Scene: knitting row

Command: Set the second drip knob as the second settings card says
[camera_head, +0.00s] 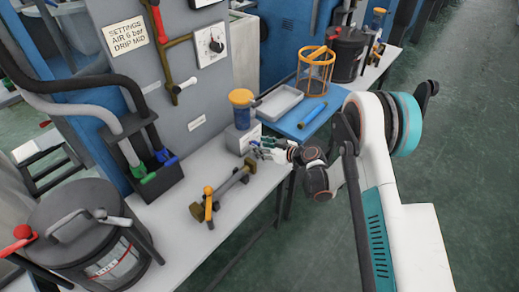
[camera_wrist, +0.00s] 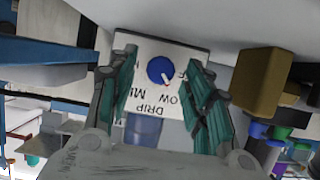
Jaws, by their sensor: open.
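A settings card (camera_head: 125,35) on the grey panel reads "SETTINGS AIR 6 bar DRIP MID"; whether it is the second card I cannot tell. The drip unit has a white box (camera_head: 236,141) under a yellow-topped bowl (camera_head: 242,106) on the bench. In the wrist view its white face shows a blue drip knob (camera_wrist: 160,70), with "DRIP", "LOW" and part of "MID" upside down. The knob's pale pointer slants down-right, roughly toward "LOW". My gripper (camera_head: 262,149) is open before this face; its green fingers (camera_wrist: 163,85) stand either side of the knob, apparently without touching it.
A dumbbell-like brass and grey part (camera_head: 222,192) lies on the bench to the left. A blue mat (camera_head: 308,117) with a grey tray (camera_head: 280,101) and an orange wire cage (camera_head: 316,68) lies behind. A dark lidded drum (camera_head: 85,235) stands front left. A dial (camera_head: 212,45) is on the panel.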

